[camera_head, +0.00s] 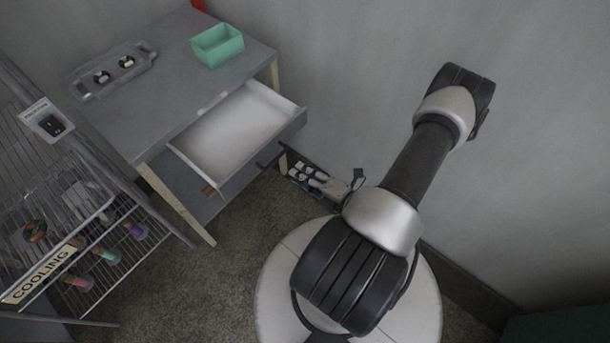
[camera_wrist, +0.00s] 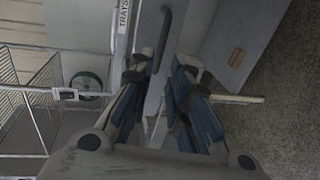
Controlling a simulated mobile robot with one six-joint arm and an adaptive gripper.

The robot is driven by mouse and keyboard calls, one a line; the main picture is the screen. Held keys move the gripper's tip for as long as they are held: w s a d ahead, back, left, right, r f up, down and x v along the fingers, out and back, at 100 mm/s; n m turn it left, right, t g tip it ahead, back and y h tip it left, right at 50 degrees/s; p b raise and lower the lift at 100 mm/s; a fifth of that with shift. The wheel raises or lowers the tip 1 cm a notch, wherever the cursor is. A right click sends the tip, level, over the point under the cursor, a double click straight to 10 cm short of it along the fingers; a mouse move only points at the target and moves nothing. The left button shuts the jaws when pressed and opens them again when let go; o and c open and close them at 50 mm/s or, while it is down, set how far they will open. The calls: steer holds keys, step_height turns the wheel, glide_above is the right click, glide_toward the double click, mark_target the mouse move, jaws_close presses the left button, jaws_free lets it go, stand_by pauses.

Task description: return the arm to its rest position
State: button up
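My arm rises from my round base at the lower right of the head view and bends over toward the desk. My gripper (camera_head: 312,178) shows small at the arm's end, just right of the open drawer's handle. In the wrist view my gripper (camera_wrist: 160,75) has its two blue-padded fingers apart, with nothing between them. A dark bar-shaped handle (camera_wrist: 164,35) shows beyond the fingertips; I cannot tell whether they touch it.
The grey desk (camera_head: 150,120) has an open, empty drawer (camera_head: 235,130). A green bin (camera_head: 217,46) and a grey tray (camera_head: 85,93) stand on top. A wire rack labelled COOLING (camera_head: 40,273) stands at left. Bare wall lies behind my arm.

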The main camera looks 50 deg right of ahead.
steer(key=shift+s+r, duration=0.1)
steer(key=shift+s, duration=0.35)
stand_by(0.3)
